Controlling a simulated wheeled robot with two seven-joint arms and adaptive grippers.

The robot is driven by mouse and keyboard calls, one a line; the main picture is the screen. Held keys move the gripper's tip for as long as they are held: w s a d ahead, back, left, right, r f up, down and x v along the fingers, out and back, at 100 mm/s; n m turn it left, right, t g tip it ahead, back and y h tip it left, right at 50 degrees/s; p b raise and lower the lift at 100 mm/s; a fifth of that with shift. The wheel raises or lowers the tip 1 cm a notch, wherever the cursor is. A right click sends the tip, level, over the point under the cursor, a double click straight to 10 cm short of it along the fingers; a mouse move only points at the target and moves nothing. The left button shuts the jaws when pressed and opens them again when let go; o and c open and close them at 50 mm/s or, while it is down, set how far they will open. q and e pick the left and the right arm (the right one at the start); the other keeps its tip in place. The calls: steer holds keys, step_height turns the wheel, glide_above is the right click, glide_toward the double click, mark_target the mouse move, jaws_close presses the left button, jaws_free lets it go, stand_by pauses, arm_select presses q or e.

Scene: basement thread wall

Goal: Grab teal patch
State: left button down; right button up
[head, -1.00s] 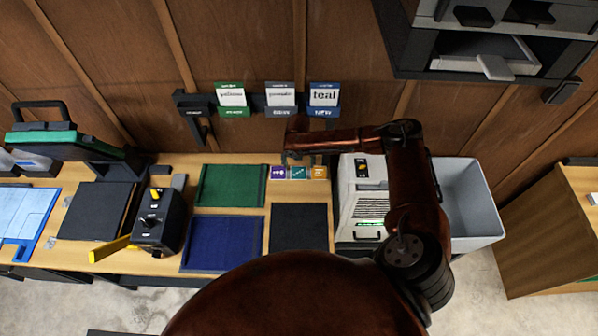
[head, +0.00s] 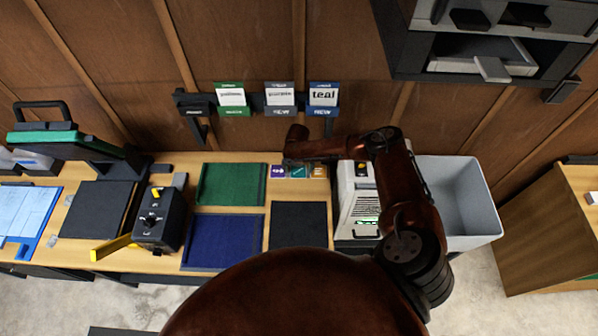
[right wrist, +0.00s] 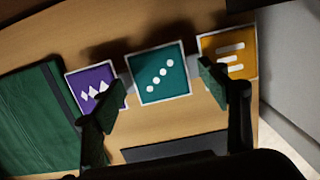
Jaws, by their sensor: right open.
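In the head view the teal patch (head: 298,173) is partly covered by my right arm. My right gripper (right wrist: 162,82) is open above the patches, its fingers on either side of the teal patch in the picture and overlapping the purple and yellow ones. It holds nothing. My left gripper is not in view.
A green mat (head: 232,185), blue mat (head: 222,243) and dark mat (head: 298,226) lie left of and in front of the patches. A white machine (head: 357,215) and grey bin (head: 470,205) stand right.

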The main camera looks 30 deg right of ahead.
steer(key=shift+f, duration=0.25)
steer(key=shift+c, duration=0.3)
steer(key=shift+s+a, duration=0.1)
steer(key=c, duration=0.8)
